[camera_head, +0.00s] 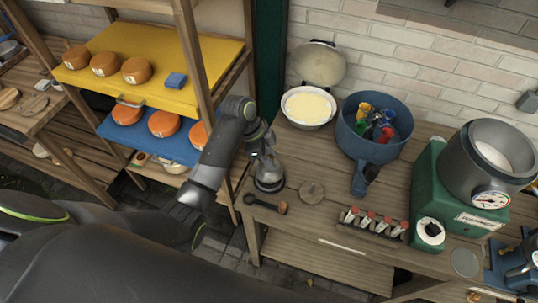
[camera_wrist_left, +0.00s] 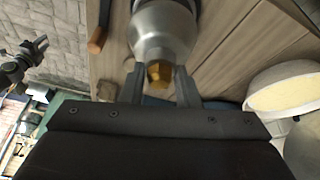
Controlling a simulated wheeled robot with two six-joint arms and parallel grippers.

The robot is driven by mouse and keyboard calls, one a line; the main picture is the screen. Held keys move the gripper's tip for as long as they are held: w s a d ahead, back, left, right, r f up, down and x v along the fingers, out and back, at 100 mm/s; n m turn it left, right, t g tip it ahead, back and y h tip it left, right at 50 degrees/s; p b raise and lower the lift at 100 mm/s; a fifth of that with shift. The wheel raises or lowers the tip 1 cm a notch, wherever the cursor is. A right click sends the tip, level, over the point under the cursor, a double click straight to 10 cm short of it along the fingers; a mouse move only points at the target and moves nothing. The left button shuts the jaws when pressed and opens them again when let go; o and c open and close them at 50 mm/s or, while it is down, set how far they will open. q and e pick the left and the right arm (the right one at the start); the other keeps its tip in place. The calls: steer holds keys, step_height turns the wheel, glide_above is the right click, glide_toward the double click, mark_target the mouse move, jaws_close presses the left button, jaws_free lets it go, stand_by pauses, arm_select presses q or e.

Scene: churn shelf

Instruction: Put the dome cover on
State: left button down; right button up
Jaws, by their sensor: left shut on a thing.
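The dome cover is a grey metal bell shape (camera_head: 269,176) with a brass knob, at the left front part of the worktable (camera_head: 330,225). It looks upright, but I cannot tell whether its rim touches the wood. My left gripper (camera_head: 258,142) is above it. In the left wrist view the fingers (camera_wrist_left: 160,88) are shut on the brass knob (camera_wrist_left: 160,74), with the dome (camera_wrist_left: 162,25) beyond them. A dark jointed thing at the left of the left wrist view looks like my right gripper (camera_wrist_left: 40,48), too small to read its jaws.
A cream-filled bowl (camera_head: 309,106) and a blue pot (camera_head: 352,140) of coloured things stand behind. A wooden disc (camera_head: 311,192), a spoon (camera_head: 265,204) and a bottle rack (camera_head: 372,222) lie around. The green-based churn (camera_head: 460,190) is at right. Shelves (camera_head: 195,55) stand left.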

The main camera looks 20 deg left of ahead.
arm_select(q)
steer(key=shift+f+b, duration=0.4)
steer(key=shift+f, duration=0.35)
steer(key=c, duration=0.7)
jaws_free()
steer(key=shift+r, duration=0.15)
step_height(320, 180, up, 3)
steer(key=p, duration=0.3)
steer(key=shift+r+p, duration=0.95)
steer(key=shift+r, duration=1.45)
